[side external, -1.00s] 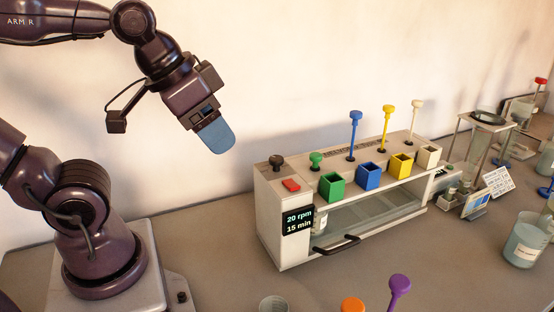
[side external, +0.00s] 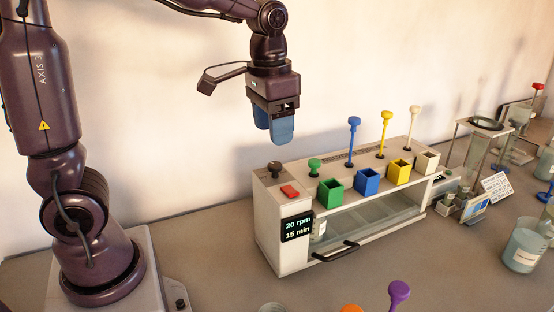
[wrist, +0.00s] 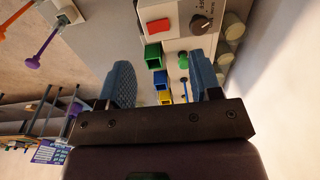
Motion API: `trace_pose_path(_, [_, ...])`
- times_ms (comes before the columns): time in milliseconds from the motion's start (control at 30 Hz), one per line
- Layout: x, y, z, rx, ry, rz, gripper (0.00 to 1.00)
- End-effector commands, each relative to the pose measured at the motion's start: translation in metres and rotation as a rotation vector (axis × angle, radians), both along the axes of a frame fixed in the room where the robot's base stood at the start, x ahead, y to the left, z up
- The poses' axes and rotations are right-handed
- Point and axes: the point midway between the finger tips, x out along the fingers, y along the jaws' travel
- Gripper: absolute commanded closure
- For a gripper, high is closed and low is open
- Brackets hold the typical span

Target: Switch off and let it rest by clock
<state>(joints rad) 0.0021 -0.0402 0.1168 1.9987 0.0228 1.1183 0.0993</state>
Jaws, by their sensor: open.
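The white mixing machine (side external: 267,225) stands on the bench, its display (side external: 297,227) reading "20 rpm" and "15 min". A red switch (side external: 289,191) and a dark round knob (side external: 275,169) sit on its left top; in the wrist view, the red switch (wrist: 158,26) and knob (wrist: 201,24) are near the top. Whether the switch is on or off, I cannot tell. My gripper (side external: 275,136) is open and empty, pointing down, apart from and above the machine's left end. I see no separate clock.
Green (side external: 330,190), blue (side external: 367,181), yellow (side external: 399,172) and white (side external: 426,162) cups line the machine's top. Tall blue (side external: 352,140) and yellow (side external: 385,130) plungers rise behind them. A black handle (side external: 336,252) sticks out in front. Beakers (side external: 524,248) stand at the right.

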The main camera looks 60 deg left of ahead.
Motion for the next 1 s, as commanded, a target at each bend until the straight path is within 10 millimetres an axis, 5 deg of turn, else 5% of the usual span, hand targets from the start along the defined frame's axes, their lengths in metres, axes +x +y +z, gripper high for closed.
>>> trace_pose_path(200, [0.064,0.034,-0.018,0.045,0.248,-0.075,0.42])
trace_pose_path(400, [0.093,0.05,-0.01,0.062,0.397,-0.174,0.42])
trace_pose_path(500, [0.092,0.05,0.011,0.054,0.421,-0.223,0.42])
trace_pose_path(667, [0.083,0.049,0.006,0.034,0.461,-0.261,0.42])
trace_pose_path(1000, [0.059,0.055,-0.051,0.033,0.462,-0.259,0.42])
